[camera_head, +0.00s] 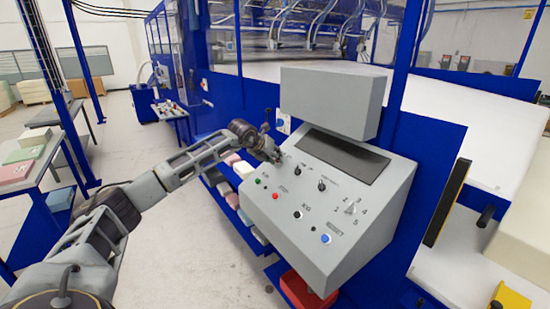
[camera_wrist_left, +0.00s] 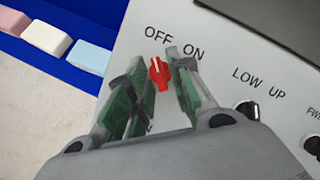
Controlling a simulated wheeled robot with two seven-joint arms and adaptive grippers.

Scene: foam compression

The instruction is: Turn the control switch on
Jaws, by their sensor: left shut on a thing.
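The red control switch (camera_wrist_left: 159,76) sits on the grey panel below the printed OFF and ON labels in the left wrist view. Its pale mark points up, roughly toward OFF. My left gripper (camera_wrist_left: 161,68) has its green-padded fingers on either side of the switch and is shut on it. In the head view my left gripper (camera_head: 277,156) is at the upper left corner of the sloped control panel (camera_head: 270,228), and it hides the switch there. My right gripper is not in view.
The LOW/UP knob (camera_wrist_left: 248,109) is close to the right of my fingers. Green (camera_head: 275,208) and red (camera_head: 284,197) buttons and other knobs are lower on the panel. A grey box (camera_head: 331,101) stands above it. Foam blocks lie on a blue shelf at left.

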